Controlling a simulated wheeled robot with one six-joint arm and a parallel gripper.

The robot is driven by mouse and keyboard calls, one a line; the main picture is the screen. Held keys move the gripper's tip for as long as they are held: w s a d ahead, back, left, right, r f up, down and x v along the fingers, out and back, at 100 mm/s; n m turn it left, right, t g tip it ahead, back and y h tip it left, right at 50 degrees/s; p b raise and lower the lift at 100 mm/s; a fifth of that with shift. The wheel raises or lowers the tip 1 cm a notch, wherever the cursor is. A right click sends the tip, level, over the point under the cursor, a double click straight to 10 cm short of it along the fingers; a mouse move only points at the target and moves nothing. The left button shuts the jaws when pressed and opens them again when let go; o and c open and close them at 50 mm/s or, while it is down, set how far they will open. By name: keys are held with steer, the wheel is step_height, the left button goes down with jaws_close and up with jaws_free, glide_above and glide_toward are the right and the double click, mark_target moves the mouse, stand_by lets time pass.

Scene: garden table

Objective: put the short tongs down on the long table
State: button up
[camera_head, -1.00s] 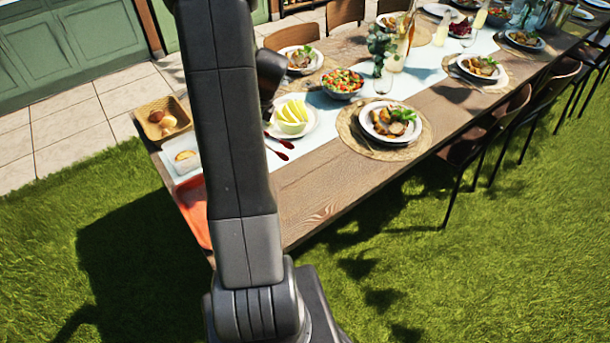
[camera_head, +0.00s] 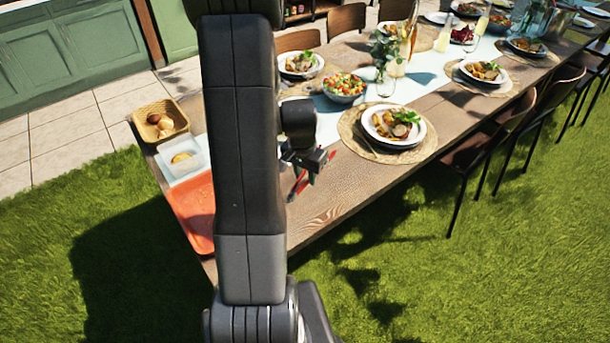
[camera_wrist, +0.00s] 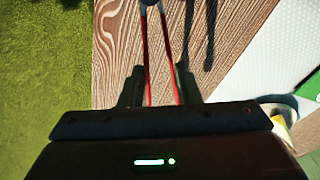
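The short tongs are red and thin, with two arms. In the wrist view the tongs (camera_wrist: 146,55) run between the dark fingers of my gripper (camera_wrist: 160,88), which sit against the outer sides of both arms. Their joined end is at the top of the picture. In the head view my gripper (camera_head: 308,165) is low over the near end of the long wooden table (camera_head: 322,207), with the red tongs (camera_head: 298,184) slanting down below it. I cannot tell whether the tongs touch the wood.
An orange tray (camera_head: 190,215), a clear tub (camera_head: 183,158) and a wicker basket (camera_head: 160,121) are at the table's left end. A plate of food (camera_head: 393,127) on a woven mat is right of my gripper. Bare wood lies towards the near edge; grass is beyond.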

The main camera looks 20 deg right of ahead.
mark_target(306, 201)
steer(key=shift+f+b, duration=3.2)
steer(key=shift+f, duration=1.1)
steer(key=o, duration=0.6)
steer(key=shift+r, duration=0.1)
steer(key=r, duration=0.9)
steer(key=s+a+r, duration=0.1)
steer(key=r, duration=0.3)
steer(key=shift+a+r+p, duration=0.1)
steer(key=shift+r+p, duration=0.2)
steer(key=shift+p, duration=0.1)
